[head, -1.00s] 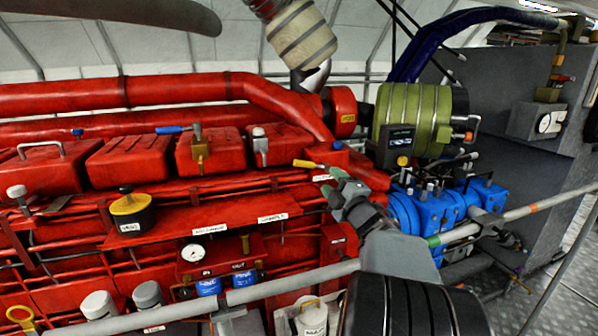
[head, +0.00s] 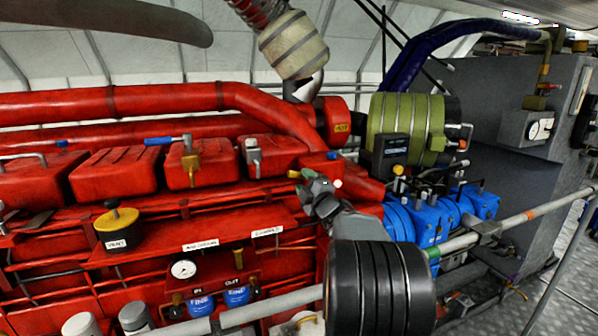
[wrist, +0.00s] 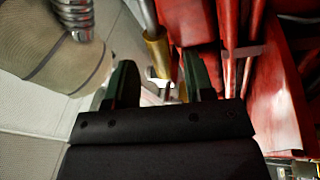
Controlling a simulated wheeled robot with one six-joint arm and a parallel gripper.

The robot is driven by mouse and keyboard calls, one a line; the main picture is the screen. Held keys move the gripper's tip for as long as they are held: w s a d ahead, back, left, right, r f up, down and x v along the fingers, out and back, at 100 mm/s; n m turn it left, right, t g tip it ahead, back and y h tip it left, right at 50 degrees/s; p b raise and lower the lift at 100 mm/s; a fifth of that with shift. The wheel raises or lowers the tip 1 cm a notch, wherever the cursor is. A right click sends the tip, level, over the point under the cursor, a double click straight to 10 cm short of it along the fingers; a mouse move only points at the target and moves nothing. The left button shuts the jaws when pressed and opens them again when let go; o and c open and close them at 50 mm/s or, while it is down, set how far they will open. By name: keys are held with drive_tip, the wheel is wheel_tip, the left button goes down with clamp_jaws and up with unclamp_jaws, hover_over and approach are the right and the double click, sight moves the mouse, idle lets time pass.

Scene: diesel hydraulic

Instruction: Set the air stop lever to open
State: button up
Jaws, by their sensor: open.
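My gripper (head: 316,186) is open in front of the red engine's right end. A small lever with a yellow tip (head: 293,174) shows just left of its fingers; the rest of it is hidden behind the gripper. I cannot tell from its markings whether it is the air stop lever. In the wrist view, my gripper (wrist: 157,80) has its two dark green fingers apart. A brass-coloured cylinder (wrist: 156,46) on a grey rod lies beyond and between the fingertips. I see no contact with the fingers.
The red engine (head: 130,225) fills the left, with a blue-handled lever (head: 168,139) and a yellow vent knob (head: 117,226) on it. A grey railing pipe (head: 285,303) crosses in front. Blue machinery (head: 420,220) stands right.

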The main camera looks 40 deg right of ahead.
sight(301, 177)
drive_tip(key=shift+p+x, duration=0.45)
drive_tip(key=shift+x, duration=1.4)
drive_tip(key=shift+c, duration=0.4)
clamp_jaws()
